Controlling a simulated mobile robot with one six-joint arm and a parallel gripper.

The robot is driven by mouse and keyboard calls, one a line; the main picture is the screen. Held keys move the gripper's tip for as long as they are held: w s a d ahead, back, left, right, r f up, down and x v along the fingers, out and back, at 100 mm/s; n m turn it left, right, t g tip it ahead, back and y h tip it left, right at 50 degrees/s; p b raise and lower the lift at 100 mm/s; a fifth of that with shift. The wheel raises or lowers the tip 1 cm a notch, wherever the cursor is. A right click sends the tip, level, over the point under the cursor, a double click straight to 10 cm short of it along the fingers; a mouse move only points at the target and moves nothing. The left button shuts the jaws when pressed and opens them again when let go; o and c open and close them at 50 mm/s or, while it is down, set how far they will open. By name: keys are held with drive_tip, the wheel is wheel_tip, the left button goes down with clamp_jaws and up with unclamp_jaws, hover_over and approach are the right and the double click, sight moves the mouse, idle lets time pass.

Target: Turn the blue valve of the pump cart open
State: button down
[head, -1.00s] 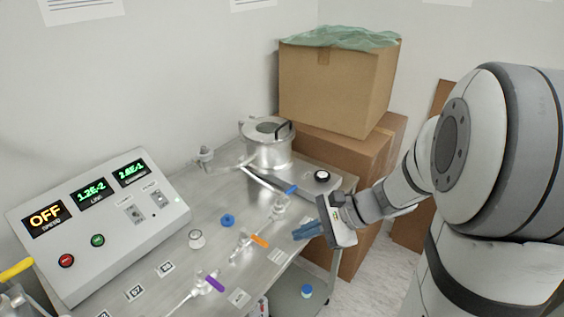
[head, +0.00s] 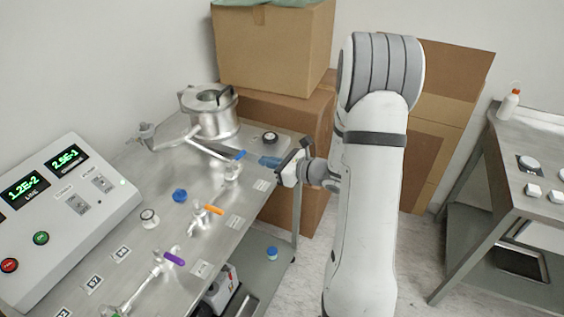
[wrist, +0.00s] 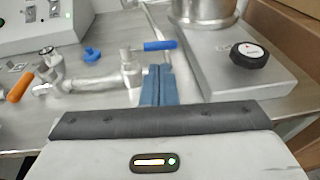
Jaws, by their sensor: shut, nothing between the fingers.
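The blue valve handle (head: 240,155) sits on top of a silver valve body at the right side of the pump cart (head: 225,235). In the wrist view the blue handle (wrist: 160,45) is a short bar extending right from the valve body (wrist: 131,70). My gripper (head: 262,161) has its blue fingers together and empty, just right of the handle. In the wrist view the fingertips (wrist: 158,70) lie just below the handle in the picture; I cannot tell whether they touch it.
An orange valve handle (head: 213,209), a purple one (head: 174,258) and a blue knob (head: 180,195) are nearby on the cart. A metal pot (head: 212,120) and black knob (head: 269,138) stand behind. Cardboard boxes (head: 275,45) are beyond the cart; a table (head: 470,200) stands right.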

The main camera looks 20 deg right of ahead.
sight(241, 154)
drive_tip(key=p+x, duration=0.1)
drive_tip(key=x, duration=0.5)
drive_tip(key=shift+w+a, duration=0.2)
drive_tip(key=shift+f, duration=0.1)
drive_tip(key=shift+w+a+f+b, duration=0.2)
drive_tip(key=shift+w+b, duration=0.15)
drive_tip(key=shift+b, duration=0.15)
drive_tip(key=shift+w+r, duration=0.1)
drive_tip(key=shift+r, duration=0.25)
